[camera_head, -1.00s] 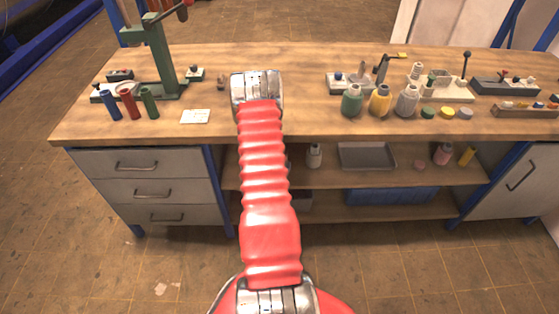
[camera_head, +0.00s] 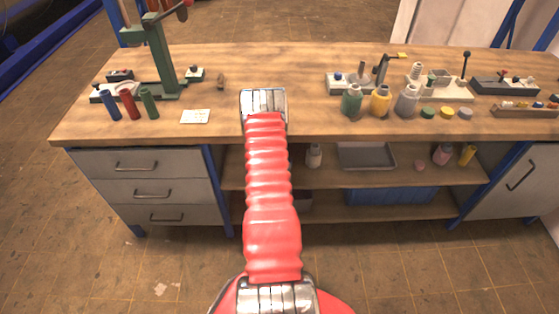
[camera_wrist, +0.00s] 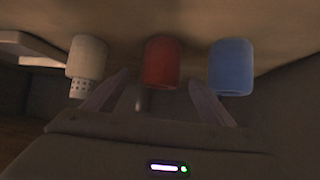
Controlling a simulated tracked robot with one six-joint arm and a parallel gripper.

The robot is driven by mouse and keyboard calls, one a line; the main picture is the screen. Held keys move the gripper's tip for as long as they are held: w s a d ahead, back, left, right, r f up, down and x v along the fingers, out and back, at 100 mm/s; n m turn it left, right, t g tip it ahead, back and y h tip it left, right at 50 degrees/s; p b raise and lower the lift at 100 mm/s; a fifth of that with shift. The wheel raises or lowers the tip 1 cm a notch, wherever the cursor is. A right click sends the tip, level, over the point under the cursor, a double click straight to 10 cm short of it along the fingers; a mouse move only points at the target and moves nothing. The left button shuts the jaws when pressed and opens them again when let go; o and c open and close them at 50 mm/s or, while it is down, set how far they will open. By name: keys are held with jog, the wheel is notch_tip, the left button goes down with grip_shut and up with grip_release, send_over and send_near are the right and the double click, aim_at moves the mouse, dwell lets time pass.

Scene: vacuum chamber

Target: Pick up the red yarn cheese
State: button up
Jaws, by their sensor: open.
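The red yarn cheese (camera_wrist: 162,62) shows in the dim wrist view as a red cylinder. It stands between a white cheese (camera_wrist: 88,58) with a perforated tube end at left and a blue cheese (camera_wrist: 232,68) at right. My gripper (camera_wrist: 158,88) is open, with one finger on each side of the red one in the picture. I see no grip on it, and the depth gap is hard to tell. A small grey stub (camera_wrist: 143,100) shows between the fingers. In the head view I cannot make out the red cheese or my gripper.
The wooden bench (camera_head: 290,65) holds blue, red (camera_head: 129,104) and green tubes at left, and several bottles and jars (camera_head: 380,100) at right. Below, the shelf carries a grey tray (camera_head: 367,157). A drawer unit (camera_head: 140,182) stands at left.

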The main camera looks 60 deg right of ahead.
jog(key=shift+w+d+f, duration=0.1)
jog(key=shift+d+f, duration=0.15)
jog(key=shift+d, duration=0.1)
jog(key=shift+r+x, duration=0.2)
jog(key=shift+x, duration=2.4)
jog(key=shift+d, duration=0.15)
jog(key=c, duration=1.3)
